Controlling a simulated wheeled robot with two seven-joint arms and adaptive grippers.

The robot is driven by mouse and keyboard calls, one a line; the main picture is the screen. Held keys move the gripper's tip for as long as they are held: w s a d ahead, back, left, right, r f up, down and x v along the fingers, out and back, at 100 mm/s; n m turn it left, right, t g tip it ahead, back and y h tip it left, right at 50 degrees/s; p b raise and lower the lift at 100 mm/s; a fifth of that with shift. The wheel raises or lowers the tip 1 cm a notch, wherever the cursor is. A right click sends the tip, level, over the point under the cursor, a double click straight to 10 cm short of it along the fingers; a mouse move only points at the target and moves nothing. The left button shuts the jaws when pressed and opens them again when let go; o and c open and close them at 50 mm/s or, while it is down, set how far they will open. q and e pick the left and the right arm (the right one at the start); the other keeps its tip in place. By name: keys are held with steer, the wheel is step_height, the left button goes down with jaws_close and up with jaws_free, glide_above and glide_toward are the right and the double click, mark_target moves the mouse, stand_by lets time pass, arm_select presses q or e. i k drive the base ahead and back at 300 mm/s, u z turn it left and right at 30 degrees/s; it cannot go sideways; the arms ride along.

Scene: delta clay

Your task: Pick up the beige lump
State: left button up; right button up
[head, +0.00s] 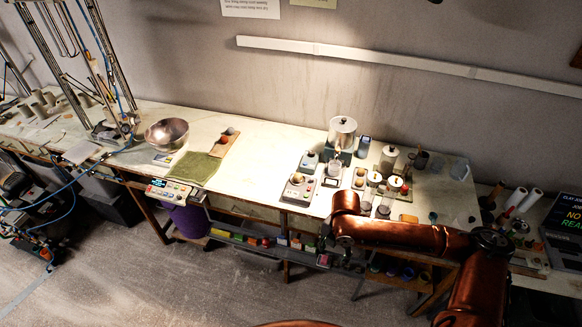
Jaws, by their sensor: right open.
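A small beige lump (297,178) appears to sit on a small scale-like device (298,190) near the front edge of the long table, left of my right arm. Another small tan or orange lump (360,172) lies on a narrow board further right, so I cannot tell for sure which one is meant. My right gripper (336,262) is open and seems empty. It hangs low in front of the table edge, below and to the right of the scale, apart from both lumps. My left gripper is out of view.
Jars, a metal canister (342,132) and cups crowd the table's right part. A metal bowl (166,134), a green mat (196,168) and a board with a reddish lump (222,141) are further left. The table (262,150) is clear between mat and scale.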

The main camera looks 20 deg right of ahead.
mark_target(297, 176)
steer(key=i, duration=1.45)
